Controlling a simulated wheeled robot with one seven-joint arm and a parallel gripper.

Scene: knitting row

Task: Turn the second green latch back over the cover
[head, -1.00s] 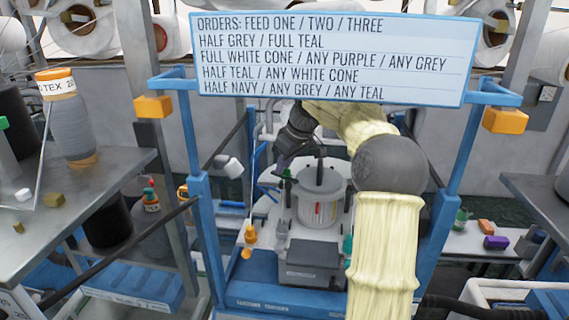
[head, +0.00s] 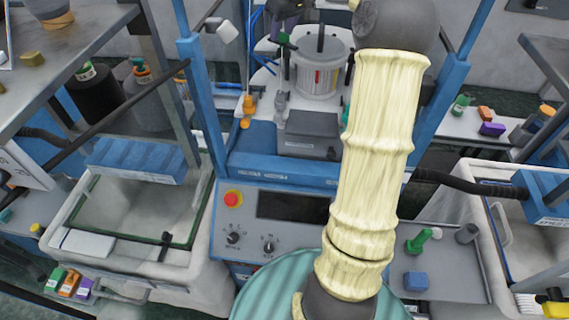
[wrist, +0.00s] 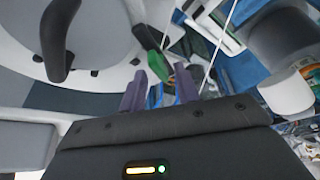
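The grey round cover (head: 322,42) with a black upright handle sits on the pot of the machine in the head view. It fills the upper left of the wrist view (wrist: 100,25). A green latch (head: 284,39) stands at the pot's left side. In the wrist view a green latch (wrist: 148,38) lies beside the cover's rim, its lower end reaching toward the gap between my fingertips. A teal-green piece (head: 346,114) shows at the pot's right, partly behind my arm. My gripper (wrist: 160,78) has its purple fingers apart; I cannot tell whether they touch the latch.
Blue frame posts (head: 203,95) flank the machine. A grey box (head: 311,132) stands before the pot, and an orange piece (head: 247,110) hangs at left. A control panel with a red button (head: 232,198) is in front.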

